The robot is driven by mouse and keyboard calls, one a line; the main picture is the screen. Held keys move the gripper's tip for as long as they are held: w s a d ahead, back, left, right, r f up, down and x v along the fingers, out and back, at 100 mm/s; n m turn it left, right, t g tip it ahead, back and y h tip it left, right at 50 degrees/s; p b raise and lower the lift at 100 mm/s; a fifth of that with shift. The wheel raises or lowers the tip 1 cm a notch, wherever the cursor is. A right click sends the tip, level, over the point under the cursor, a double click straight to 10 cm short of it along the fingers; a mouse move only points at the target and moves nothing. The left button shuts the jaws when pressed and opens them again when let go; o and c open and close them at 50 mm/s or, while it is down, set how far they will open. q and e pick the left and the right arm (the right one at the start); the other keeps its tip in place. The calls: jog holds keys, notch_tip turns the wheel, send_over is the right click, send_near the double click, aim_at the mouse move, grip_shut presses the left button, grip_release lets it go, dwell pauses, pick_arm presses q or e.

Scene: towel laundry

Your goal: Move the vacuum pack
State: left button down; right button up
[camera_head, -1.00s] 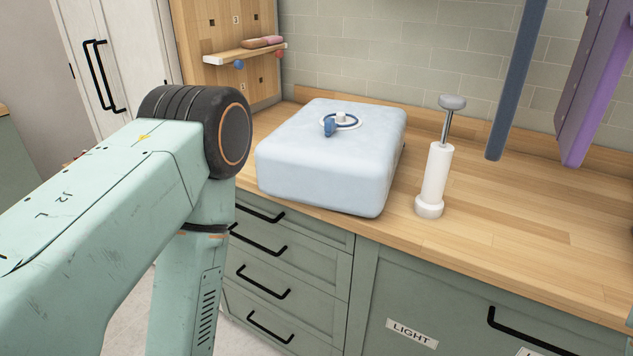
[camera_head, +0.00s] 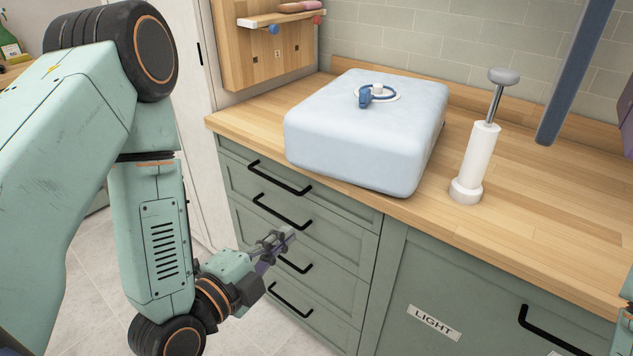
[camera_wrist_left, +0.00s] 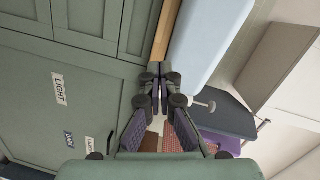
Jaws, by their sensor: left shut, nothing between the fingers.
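The vacuum pack (camera_head: 360,135) is a puffy pale blue block lying flat on the wooden counter. It has a round valve with a blue cap (camera_head: 365,97) on top. It also shows in the left wrist view (camera_wrist_left: 205,40), at the upper middle right. My left gripper (camera_head: 286,237) is shut and empty, in front of the drawers, below the counter edge and apart from the pack. In the left wrist view its fingers (camera_wrist_left: 158,70) meet in the middle. My right gripper is not in view.
A white hand pump (camera_head: 475,160) stands on the wooden counter (camera_head: 530,210), right of the pack. Several green drawers with black handles (camera_head: 280,178) are below the counter. A cabinet front carries a LIGHT label (camera_head: 434,322). A pegboard shelf (camera_head: 270,45) is behind at left.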

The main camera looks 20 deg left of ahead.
pick_arm(q)
jog(key=r+m, duration=0.1)
jog(key=r, duration=0.1)
jog(key=m+t+b, duration=0.1)
jog(key=m+b, duration=0.1)
jog(key=b, duration=0.3)
send_near(331, 175)
jog(key=x, duration=0.5)
jog(key=shift+w+f, duration=0.1)
jog(key=shift+w, duration=0.3)
jog(key=shift+w+d, duration=0.2)
jog(key=shift+w, duration=0.35)
